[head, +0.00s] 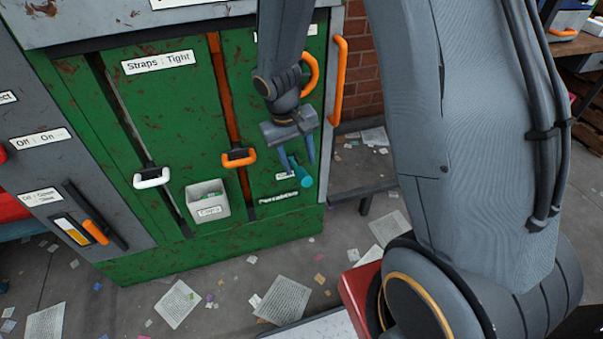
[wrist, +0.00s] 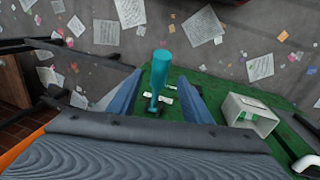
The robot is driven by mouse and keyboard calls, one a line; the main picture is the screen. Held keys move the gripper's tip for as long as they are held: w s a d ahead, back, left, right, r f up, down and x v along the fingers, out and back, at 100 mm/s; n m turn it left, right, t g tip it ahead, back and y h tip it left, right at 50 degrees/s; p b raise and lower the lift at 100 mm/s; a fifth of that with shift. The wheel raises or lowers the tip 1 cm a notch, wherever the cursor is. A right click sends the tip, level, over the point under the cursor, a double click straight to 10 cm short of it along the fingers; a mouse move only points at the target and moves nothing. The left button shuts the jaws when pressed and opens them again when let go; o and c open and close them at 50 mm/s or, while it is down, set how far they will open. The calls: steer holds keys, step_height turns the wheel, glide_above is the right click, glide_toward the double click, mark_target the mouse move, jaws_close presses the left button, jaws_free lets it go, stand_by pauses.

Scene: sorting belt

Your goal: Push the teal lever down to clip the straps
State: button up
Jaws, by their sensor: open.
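The teal lever (head: 303,178) sticks out low on the right side of the green cabinet front (head: 160,85). My gripper (head: 301,167) is open, with its fingers pointing down at the lever. In the wrist view the lever (wrist: 158,78) stands between the two blue fingers of my gripper (wrist: 162,90), with space visible on both sides. Whether either finger touches it I cannot tell. A small white label sits by the lever's base, partly hidden.
Left of the lever are an orange handle (head: 239,157), a white handle (head: 151,178) and a small white bin (head: 208,201), which also shows in the wrist view (wrist: 248,115). An orange vertical bar (head: 339,80) stands at the cabinet's right edge. Papers litter the floor.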

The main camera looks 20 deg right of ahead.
mark_target(302, 173)
steer(key=f, duration=0.3)
steer(key=d+f, duration=0.1)
steer(key=f, duration=0.1)
steer(key=shift+b, duration=0.3)
jaws_close()
